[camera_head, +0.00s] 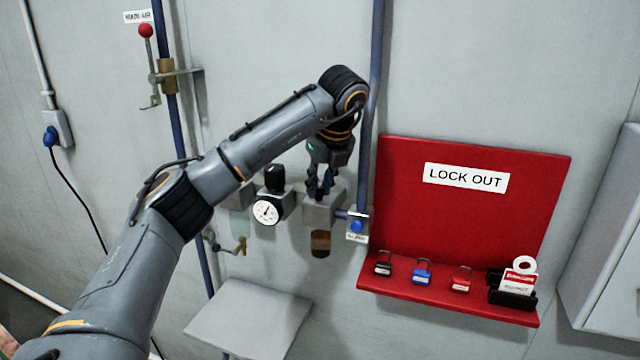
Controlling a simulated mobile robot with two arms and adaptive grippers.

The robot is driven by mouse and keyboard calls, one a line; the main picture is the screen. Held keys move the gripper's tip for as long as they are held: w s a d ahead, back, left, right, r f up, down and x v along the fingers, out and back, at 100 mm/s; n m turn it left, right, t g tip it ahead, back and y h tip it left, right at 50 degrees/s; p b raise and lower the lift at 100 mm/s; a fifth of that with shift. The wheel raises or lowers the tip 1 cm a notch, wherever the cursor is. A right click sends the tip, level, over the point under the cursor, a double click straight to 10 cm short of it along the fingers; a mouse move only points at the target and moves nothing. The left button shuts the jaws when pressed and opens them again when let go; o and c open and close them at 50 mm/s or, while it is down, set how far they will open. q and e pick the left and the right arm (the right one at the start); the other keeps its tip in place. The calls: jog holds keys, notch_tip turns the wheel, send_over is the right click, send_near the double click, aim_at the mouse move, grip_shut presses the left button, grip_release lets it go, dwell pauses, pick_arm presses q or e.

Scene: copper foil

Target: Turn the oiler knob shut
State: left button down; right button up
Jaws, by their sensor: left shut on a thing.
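The oiler (322,210) is a grey block with an amber bowl (320,243) below it, on the pipe run at the middle of the wall. My left gripper (321,190) reaches down from above onto the top of the oiler, its fingers pointing downward. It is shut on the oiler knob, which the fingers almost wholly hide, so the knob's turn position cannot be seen. My right gripper is not in view.
Left of the oiler are a gauge (267,211) and a black regulator knob (274,178). A blue button fitting (356,226) is close on the right. A red lockout board (470,215) holds several small items. A red-knobbed lever valve (146,31) is upper left.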

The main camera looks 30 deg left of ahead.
pick_arm(q)
jog(key=shift+r, duration=0.1)
jog(key=c, duration=1.2)
grip_release()
jog(key=v, duration=1.1)
jog(key=shift+r, duration=0.4)
